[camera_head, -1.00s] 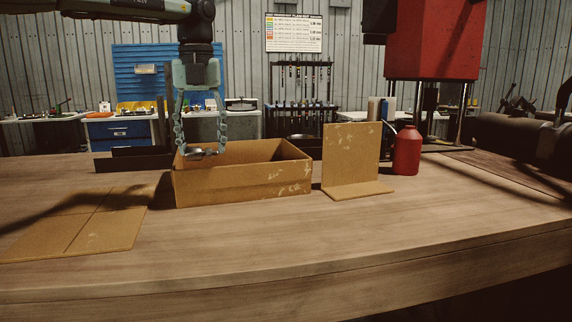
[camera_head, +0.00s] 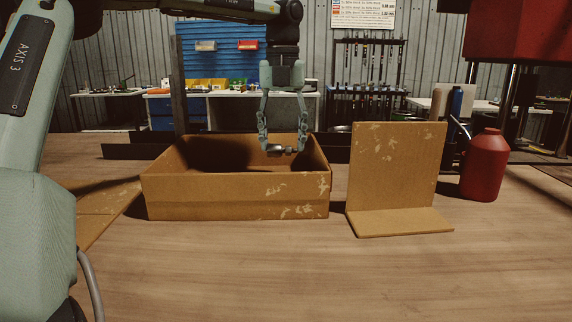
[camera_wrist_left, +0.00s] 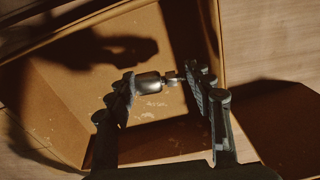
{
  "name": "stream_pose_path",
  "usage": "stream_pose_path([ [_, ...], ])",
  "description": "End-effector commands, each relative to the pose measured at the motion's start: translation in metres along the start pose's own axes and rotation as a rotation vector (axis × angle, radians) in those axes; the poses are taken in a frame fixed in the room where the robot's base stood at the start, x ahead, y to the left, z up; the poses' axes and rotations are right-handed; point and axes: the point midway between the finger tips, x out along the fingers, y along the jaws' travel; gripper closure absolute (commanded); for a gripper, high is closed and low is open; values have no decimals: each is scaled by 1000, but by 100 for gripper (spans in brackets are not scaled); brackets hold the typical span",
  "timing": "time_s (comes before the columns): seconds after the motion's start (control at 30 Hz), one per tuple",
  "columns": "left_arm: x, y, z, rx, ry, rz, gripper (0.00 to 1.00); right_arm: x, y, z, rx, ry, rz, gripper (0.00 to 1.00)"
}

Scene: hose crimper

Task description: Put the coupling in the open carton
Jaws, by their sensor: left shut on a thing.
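The coupling, a small grey metal piece (camera_wrist_left: 148,84), is between the fingers of my left gripper (camera_head: 283,149), and also shows in the left wrist view between the fingertips (camera_wrist_left: 165,85). My left gripper is shut on it and points down over the right part of the open carton (camera_head: 235,197). The fingertips are around the height of the carton's rim. The carton's brown inside also shows below the coupling in the left wrist view (camera_wrist_left: 70,110). The carton's floor is hidden in the head view by its front wall. My right gripper is not in view.
An upright cardboard piece with a flat foot (camera_head: 395,170) stands right of the carton. A red bottle (camera_head: 484,168) is further right. A flat cardboard sheet (camera_head: 100,205) lies at the left. The table front (camera_head: 300,270) is clear.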

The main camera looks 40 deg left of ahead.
Motion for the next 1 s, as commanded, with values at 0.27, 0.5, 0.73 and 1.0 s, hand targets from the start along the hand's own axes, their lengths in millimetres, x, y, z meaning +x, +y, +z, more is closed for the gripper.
stream_pose_path([
  [0.27,26,0,0,2,1,1,77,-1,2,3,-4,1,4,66],
  [0.5,52,0,0,2,-2,1,77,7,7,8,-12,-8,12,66],
  [0.73,53,0,0,2,-2,1,77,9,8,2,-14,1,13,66],
  [1.0,53,0,0,2,-2,1,27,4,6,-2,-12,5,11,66],
])
